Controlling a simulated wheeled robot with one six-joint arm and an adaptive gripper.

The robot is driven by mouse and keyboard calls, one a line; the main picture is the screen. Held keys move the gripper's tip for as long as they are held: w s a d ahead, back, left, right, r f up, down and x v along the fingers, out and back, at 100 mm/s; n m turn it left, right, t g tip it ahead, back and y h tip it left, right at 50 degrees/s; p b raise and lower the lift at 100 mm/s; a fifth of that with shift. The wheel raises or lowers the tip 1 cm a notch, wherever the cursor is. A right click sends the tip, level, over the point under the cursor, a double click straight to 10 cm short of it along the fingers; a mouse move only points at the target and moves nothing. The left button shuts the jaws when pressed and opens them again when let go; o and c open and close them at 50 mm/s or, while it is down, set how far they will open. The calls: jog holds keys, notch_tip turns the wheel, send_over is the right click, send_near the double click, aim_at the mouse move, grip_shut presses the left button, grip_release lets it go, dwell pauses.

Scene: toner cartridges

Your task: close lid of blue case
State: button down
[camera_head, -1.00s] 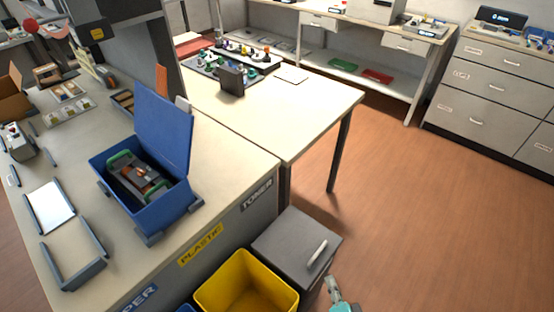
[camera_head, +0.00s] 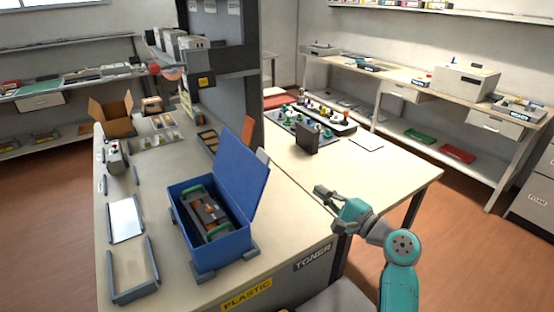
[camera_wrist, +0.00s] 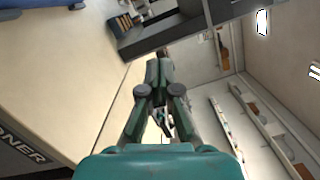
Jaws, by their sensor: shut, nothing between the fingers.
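The blue case (camera_head: 213,232) stands on the left workbench in the head view. Its lid (camera_head: 243,180) is open and leans up and back to the right. Inside the case lies a dark toner cartridge (camera_head: 208,214) with green ends. My gripper (camera_head: 322,192) is to the right of the case, above the bench edge, apart from the lid. Its fingers are shut and empty. In the wrist view my gripper (camera_wrist: 160,68) also shows with its fingers together. The cartridge does not show in the wrist view.
A grey frame holder (camera_head: 133,291) and a white panel (camera_head: 125,220) lie left of the case. An open cardboard box (camera_head: 111,118) stands at the back left. The side table (camera_head: 378,172) is largely clear near my arm.

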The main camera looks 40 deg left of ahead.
jog(key=s+a+r, duration=0.1)
jog(key=a+r, duration=0.2)
jog(key=a, duration=0.3)
jog(key=s+a+r+g, duration=0.1)
jog(key=a+r, duration=0.2)
jog(key=a, duration=0.4)
jog(key=shift+r+n+y, duration=0.3)
jog(key=shift+r+y, duration=0.05)
jog(key=shift+y, duration=0.05)
jog(key=shift+a+r, duration=0.1)
jog(key=shift+a, duration=0.05)
